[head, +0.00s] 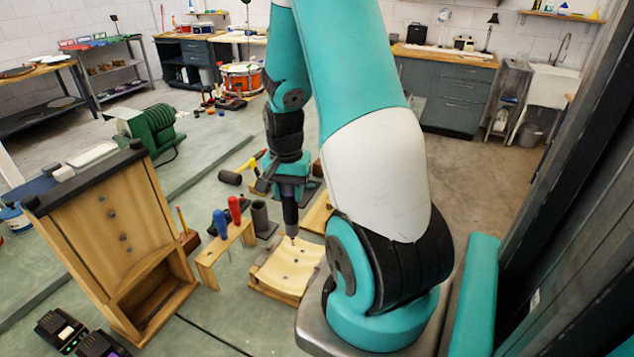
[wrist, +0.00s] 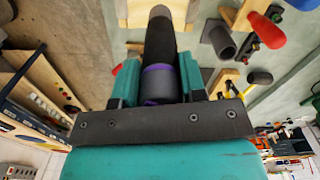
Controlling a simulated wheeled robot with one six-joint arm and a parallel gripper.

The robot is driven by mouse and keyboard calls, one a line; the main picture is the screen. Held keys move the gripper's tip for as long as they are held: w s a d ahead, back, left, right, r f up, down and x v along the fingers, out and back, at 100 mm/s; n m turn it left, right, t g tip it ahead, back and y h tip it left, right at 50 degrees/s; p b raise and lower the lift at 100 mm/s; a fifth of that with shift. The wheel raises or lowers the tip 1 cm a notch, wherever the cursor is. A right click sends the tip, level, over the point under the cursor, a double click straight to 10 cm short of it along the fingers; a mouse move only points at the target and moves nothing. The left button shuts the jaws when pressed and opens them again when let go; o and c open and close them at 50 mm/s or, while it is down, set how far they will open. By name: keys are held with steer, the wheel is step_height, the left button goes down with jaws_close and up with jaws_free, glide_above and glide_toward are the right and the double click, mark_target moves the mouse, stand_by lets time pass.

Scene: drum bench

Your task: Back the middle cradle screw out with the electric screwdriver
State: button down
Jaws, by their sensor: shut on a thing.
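The electric screwdriver (head: 290,210) is dark and slim, upright in the head view with its bit end down. My gripper (head: 290,183) is shut on it; in the wrist view its dark body with a purple ring (wrist: 158,78) sits between the teal jaws. The wooden cradle (head: 278,282), a shallow curved block, lies on the bench below. Small dark screw heads show on its curved face. The cradle's edge (wrist: 190,14) shows in the wrist view.
A wooden rack (head: 212,262) with blue and red handled screwdrivers stands left of the cradle, with a dark tube holder (head: 262,218) close by. A yellow-handled mallet (head: 232,177) lies behind. A tall wooden case (head: 115,240) stands at left.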

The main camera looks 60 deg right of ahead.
mark_target(292, 207)
steer(key=shift+s+d+f, duration=0.1)
steer(key=shift+d+f, duration=0.1)
steer(key=shift+f, duration=0.1)
steer(key=shift+f+b, duration=0.3)
steer(key=shift+b, duration=0.15)
step_height(292, 207, down, 4)
steer(key=b, duration=0.3)
steer(key=shift+d, duration=0.1)
steer(key=shift+s, duration=0.1)
